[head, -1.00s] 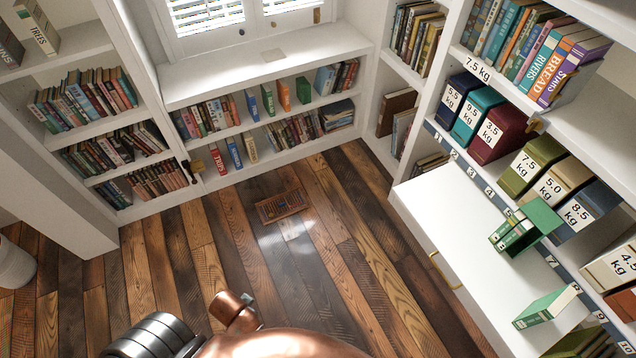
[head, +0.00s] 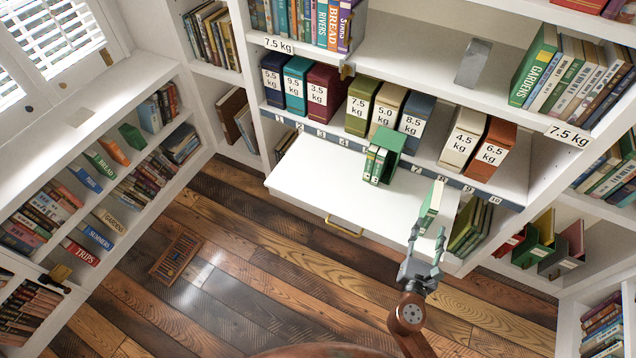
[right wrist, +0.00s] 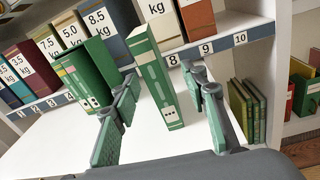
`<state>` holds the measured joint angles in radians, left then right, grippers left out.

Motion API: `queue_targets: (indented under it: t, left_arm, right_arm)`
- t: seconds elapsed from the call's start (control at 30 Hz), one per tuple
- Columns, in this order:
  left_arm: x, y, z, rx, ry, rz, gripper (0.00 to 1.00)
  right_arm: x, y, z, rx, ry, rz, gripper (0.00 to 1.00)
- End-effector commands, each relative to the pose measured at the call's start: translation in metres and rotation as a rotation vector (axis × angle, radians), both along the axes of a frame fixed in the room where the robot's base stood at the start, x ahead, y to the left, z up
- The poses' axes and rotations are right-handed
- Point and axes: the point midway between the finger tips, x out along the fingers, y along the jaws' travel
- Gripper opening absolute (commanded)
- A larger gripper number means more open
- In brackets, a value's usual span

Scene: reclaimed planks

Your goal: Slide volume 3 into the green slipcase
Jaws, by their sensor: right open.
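The green slipcase (head: 395,140) stands on the white pull-out board, with green volumes (head: 376,164) in it. It also shows at the left of the right wrist view (right wrist: 103,62). A single green book with pale page edges, apparently volume 3 (head: 430,207), stands apart near the board's right end. My left gripper is not in view.
Weight-labelled box files (head: 362,105) line the shelf behind the board (head: 310,172). Several green-spined books (head: 468,222) stand below, right of the board. A brass handle (head: 343,227) is on its front. The board is clear left of the slipcase and between it and the lone book.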

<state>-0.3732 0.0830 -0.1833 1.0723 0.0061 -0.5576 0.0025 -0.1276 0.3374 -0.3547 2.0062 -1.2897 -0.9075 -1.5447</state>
Motion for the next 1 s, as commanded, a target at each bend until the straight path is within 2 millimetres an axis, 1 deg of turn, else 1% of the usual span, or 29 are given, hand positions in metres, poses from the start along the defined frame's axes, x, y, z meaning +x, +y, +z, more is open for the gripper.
queue_targets:
  t: [0.03,0.1,0.27,0.4,0.57,0.8,0.9,1.0]
  left_arm:
    - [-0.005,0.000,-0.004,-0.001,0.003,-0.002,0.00]
    - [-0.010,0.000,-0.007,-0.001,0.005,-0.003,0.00]
    - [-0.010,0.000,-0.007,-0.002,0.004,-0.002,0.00]
    - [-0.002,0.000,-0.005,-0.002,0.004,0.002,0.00]
    - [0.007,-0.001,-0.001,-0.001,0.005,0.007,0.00]
    - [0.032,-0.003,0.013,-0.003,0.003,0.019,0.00]
    - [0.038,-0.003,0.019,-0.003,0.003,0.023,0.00]
    - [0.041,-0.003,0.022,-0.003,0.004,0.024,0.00]
  right_arm:
    - [0.004,0.006,0.004,-0.047,0.003,0.018,0.41]
    - [0.007,0.010,0.007,-0.091,0.007,0.031,0.41]
    - [0.012,0.010,0.008,-0.111,0.009,0.037,0.41]
    - [0.026,0.003,0.007,-0.109,0.008,0.036,0.41]
    - [0.037,-0.004,0.008,-0.107,0.008,0.036,0.41]
    - [0.063,-0.020,0.009,-0.105,0.008,0.035,0.41]
    - [0.072,-0.025,0.010,-0.107,0.009,0.035,0.41]
    - [0.075,-0.027,0.010,-0.106,0.010,0.035,0.41]
